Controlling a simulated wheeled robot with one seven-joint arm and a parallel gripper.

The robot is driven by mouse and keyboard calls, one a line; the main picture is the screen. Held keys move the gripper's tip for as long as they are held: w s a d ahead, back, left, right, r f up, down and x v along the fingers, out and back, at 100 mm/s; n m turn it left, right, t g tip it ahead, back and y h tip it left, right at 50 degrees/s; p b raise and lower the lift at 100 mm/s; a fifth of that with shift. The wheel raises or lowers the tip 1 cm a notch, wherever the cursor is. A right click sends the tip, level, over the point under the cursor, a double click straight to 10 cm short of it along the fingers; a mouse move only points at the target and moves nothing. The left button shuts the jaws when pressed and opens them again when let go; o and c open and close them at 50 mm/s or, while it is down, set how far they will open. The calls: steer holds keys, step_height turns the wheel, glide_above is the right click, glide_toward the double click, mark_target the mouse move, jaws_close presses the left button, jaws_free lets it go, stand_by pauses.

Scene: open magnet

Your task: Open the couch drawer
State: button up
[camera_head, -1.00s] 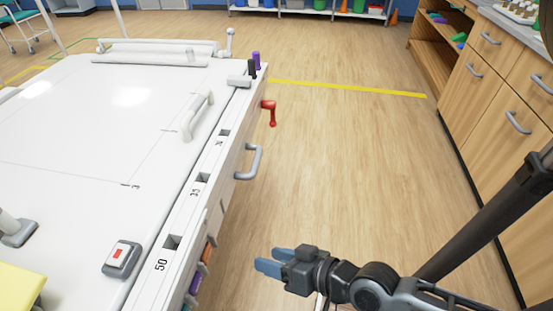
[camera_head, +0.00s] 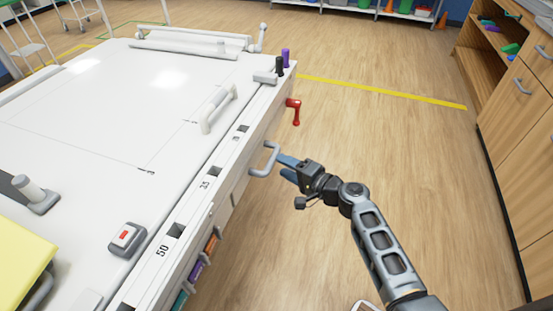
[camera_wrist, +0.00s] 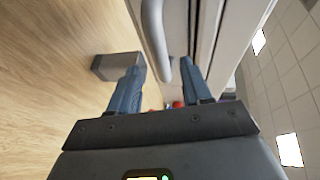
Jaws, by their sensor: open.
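The white couch (camera_head: 95,120) fills the left of the head view. A grey bar handle (camera_head: 265,158) sticks out from its right side, on what looks like the drawer front. My gripper (camera_head: 284,168) has blue fingers and is right beside this handle. In the wrist view my gripper (camera_wrist: 162,85) is open, and the handle (camera_wrist: 156,40) reaches down between the two fingertips. I cannot tell whether a finger touches it. The drawer's edges are hard to make out, and the front looks flush with the couch side.
A red crank handle (camera_head: 294,109) sticks out farther along the same side. Coloured handles (camera_head: 197,269) hang nearer, below the couch edge. A wooden cabinet (camera_head: 515,110) stands at the right. The floor (camera_head: 375,145) between is clear.

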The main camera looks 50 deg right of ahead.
mark_target(272, 160)
steer(key=w, duration=0.4)
steer(key=w+f, duration=0.1)
steer(key=w, duration=0.1)
steer(key=shift+d, duration=0.1)
jaws_close()
stand_by(0.3)
